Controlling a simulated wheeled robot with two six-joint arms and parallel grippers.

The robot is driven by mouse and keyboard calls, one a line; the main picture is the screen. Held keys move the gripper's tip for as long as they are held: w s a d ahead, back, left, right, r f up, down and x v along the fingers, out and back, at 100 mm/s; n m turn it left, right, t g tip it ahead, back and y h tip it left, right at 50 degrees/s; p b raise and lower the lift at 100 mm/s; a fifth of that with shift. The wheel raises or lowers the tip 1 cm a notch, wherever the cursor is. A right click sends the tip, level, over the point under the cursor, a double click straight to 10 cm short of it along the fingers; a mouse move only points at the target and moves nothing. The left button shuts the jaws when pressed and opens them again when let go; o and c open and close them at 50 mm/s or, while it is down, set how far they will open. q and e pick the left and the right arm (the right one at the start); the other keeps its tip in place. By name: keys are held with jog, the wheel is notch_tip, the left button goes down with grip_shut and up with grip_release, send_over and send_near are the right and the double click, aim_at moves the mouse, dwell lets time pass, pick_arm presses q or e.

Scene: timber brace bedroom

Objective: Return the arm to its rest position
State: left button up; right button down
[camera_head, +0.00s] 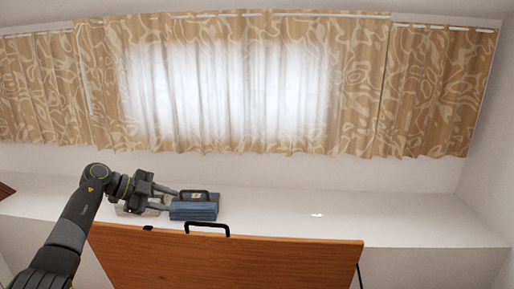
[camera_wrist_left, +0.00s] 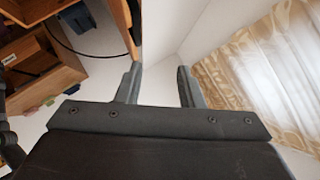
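My left arm comes in from the left in the head view. Its gripper (camera_head: 174,200) is above the white ledge, with two fingers spread apart and pointing right. The left wrist view also shows the gripper (camera_wrist_left: 158,74) open, with nothing between the fingers. A blue box-like object (camera_head: 195,211) with a dark handle is just right of the fingertips in the head view. The wrist view shows no blue object between the fingers, and I cannot tell whether they touch it. My right gripper is not in view.
A wooden panel (camera_head: 270,257) with a black handle (camera_head: 207,227) stands in front of the white ledge (camera_head: 400,217). The ledge is mostly clear on the right. Patterned curtains (camera_head: 430,90) hang behind. Open wooden furniture (camera_wrist_left: 55,80) shows at the left in the wrist view.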

pick_arm(q)
jog(key=s+a+f+n+t+y, duration=0.45)
jog(key=s+f+n+y, duration=0.35)
jog(key=s+n, duration=0.3)
jog(key=s+a+f+n+t+y, duration=0.45)
jog(key=s+f+n+y, duration=0.35)
jog(key=s+n, duration=0.3)
jog(key=s+d+f+g+h, duration=0.1)
jog(key=s+d+f+g, duration=0.2)
jog(key=s, duration=0.6)
jog(key=s+d+f+g+h, duration=0.1)
jog(key=s+d+f+g, duration=0.2)
jog(key=s, duration=0.5)
jog(key=s+d+f+g+h, duration=0.1)
jog(key=s+d+f+g, duration=0.2)
jog(key=s, duration=0.6)
notch_tip(320, 180, down, 27)
jog(key=s+a+g+h, duration=0.1)
jog(key=s+a+g, duration=0.1)
jog(key=a+g, duration=0.1)
jog(key=s+d+f+g, duration=0.1)
jog(key=s+f, duration=1.3)
jog(key=shift+d+f+b, duration=0.35)
jog(key=shift+d+b, duration=0.05)
